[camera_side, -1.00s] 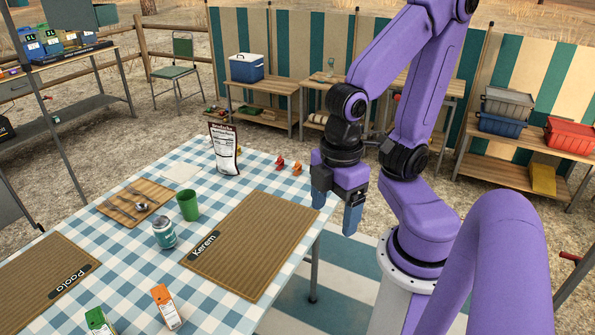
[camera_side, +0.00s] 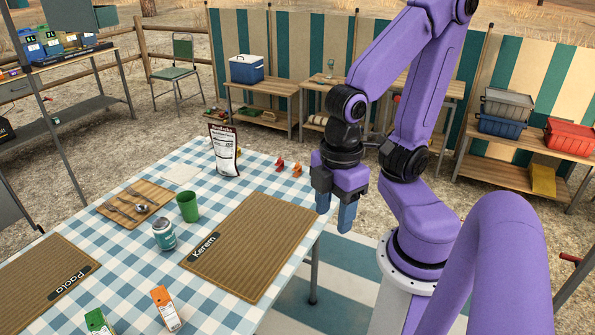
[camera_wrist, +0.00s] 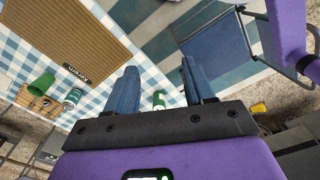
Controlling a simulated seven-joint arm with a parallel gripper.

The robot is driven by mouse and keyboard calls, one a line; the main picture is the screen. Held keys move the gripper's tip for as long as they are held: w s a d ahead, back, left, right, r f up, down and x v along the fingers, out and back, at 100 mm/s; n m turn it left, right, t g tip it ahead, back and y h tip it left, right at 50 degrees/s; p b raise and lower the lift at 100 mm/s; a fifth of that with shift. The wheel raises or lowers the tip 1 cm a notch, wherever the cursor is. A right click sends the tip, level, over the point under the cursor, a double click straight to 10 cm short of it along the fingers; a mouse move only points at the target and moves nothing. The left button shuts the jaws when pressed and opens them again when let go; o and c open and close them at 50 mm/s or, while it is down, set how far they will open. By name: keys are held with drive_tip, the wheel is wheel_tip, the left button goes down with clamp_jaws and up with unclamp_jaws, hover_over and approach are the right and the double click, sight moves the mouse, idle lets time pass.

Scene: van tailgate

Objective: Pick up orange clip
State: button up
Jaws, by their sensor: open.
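A small orange clip (camera_side: 297,169) sits on the checkered tablecloth near the table's far right edge. A similar red clip (camera_side: 280,163) stands just left of it. My gripper (camera_side: 335,207) is open and empty, with its blue fingers pointing down beyond the table's right edge. It is to the right of the orange clip and apart from it. The open fingers also show in the wrist view (camera_wrist: 160,68). I cannot make out the orange clip in the wrist view.
The table holds a snack pouch (camera_side: 224,150), green cup (camera_side: 188,207), can (camera_side: 164,235), Kerem placemat (camera_side: 250,245), Paola placemat (camera_side: 40,285) and an orange-topped carton (camera_side: 166,308). The pouch stands left of the clips. Cloth around the clips is mostly clear.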

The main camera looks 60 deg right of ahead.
drive_tip(key=w+d+f+h, duration=0.3)
drive_tip(key=w+d, duration=0.1)
drive_tip(key=w, duration=0.5)
drive_tip(key=w+d+f+n+t+h, duration=0.1)
drive_tip(key=w+d+f+h, duration=0.2)
drive_tip(key=w, duration=0.7)
drive_tip(key=w+d+f+h, duration=0.25)
drive_tip(key=w+d, duration=0.25)
drive_tip(key=w, duration=0.4)
drive_tip(key=n+g+h, duration=0.1)
drive_tip(key=n+h, duration=0.3)
drive_tip(key=h, duration=0.1)
approach(296, 164)
drive_tip(key=x, duration=0.5)
drive_tip(key=shift+s, duration=0.1)
drive_tip(key=shift+x, duration=2.85)
drive_tip(key=shift+r, duration=0.1)
clamp_jaws()
